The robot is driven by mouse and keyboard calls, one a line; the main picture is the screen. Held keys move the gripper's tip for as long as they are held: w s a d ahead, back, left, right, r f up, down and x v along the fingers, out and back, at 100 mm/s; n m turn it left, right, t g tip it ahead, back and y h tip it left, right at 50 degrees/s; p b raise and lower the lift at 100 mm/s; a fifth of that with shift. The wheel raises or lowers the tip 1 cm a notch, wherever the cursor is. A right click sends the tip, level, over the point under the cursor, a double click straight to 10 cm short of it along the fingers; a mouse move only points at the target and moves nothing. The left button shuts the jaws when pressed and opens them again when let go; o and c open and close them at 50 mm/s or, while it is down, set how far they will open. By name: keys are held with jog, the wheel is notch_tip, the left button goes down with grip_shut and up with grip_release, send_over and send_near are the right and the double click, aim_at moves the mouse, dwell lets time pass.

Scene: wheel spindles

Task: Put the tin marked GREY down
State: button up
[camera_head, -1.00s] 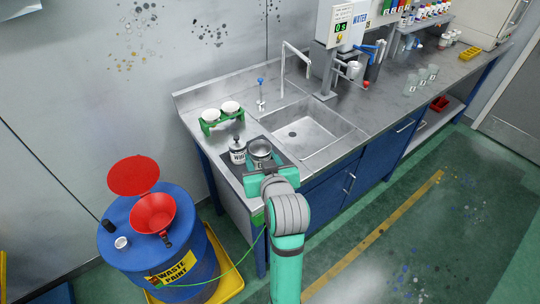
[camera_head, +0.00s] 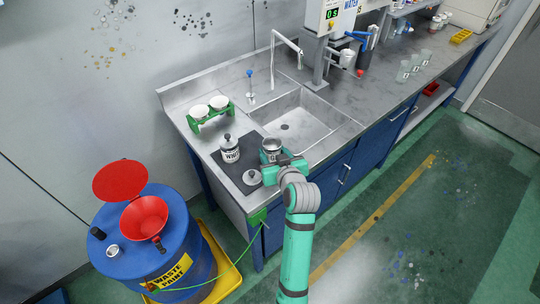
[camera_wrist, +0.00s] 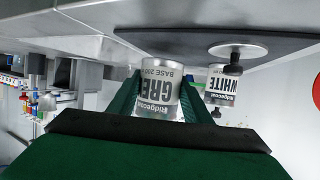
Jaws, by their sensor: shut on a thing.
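My gripper (camera_head: 280,162) is shut on the GREY tin (camera_wrist: 160,90), a metal tin with a white label. In the head view the tin (camera_head: 271,145) is open at the top and upright, at the right edge of the dark mat (camera_head: 240,189). I cannot tell whether its base touches anything. The WHITE tin (camera_head: 230,155), with a knobbed lid on, stands on the mat to the left; it also shows in the wrist view (camera_wrist: 221,88). A loose round lid with a dark knob (camera_head: 252,178) lies at the mat's front. The wrist view is upside down.
The sink (camera_head: 295,122) lies behind and right of the tin. A green rack (camera_head: 208,117) with two white cups stands at the back left. A blue waste paint drum (camera_head: 190,255) with a red funnel (camera_head: 145,217) stands on the floor left. The rear mat area looks clear.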

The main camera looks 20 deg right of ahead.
jog(key=shift+f, duration=0.9)
jog(key=shift+f, duration=0.15)
jog(key=o, duration=1.1)
jog(key=shift+s+a+r, duration=0.1)
jog(key=shift+s+r, duration=0.05)
jog(key=shift+r, duration=0.05)
jog(key=v, duration=1.1)
jog(key=shift+s+r, duration=0.2)
jog(key=shift+s, duration=0.15)
